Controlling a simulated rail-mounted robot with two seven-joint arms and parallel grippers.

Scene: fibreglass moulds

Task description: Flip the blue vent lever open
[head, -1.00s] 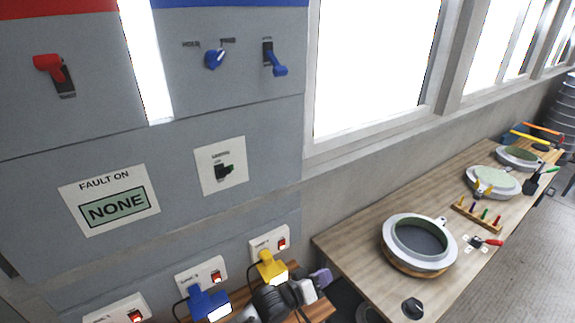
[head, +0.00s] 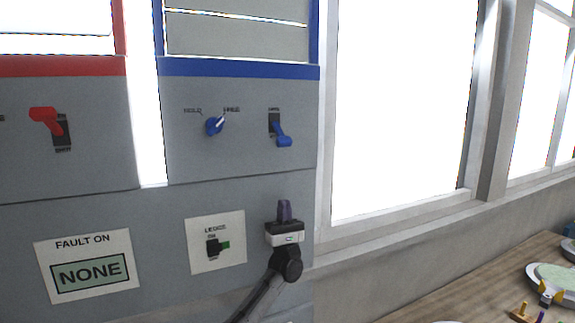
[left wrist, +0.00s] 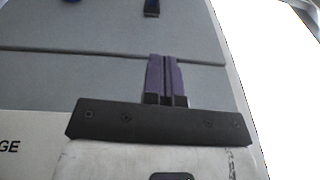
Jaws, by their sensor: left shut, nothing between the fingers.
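The blue lever (head: 281,137) sits on the grey panel under the blue band, at the right. Its handle points down from a black slot plate; the small label above it is too small to read. My left gripper (head: 284,204) is below the lever, apart from it, with its purple fingers pointing up. The fingers are shut and empty. In the left wrist view the shut fingers (left wrist: 166,58) point up the grey panel. There the lower end of the lever's plate (left wrist: 152,9) shows at the top edge; the rest is cut off. My right gripper is out of view.
A blue knob (head: 214,125) marked HOLD and FREE is left of the lever. A red lever (head: 47,122) is farther left. The panel between gripper and lever is clear; a window (head: 400,110) is at the right.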

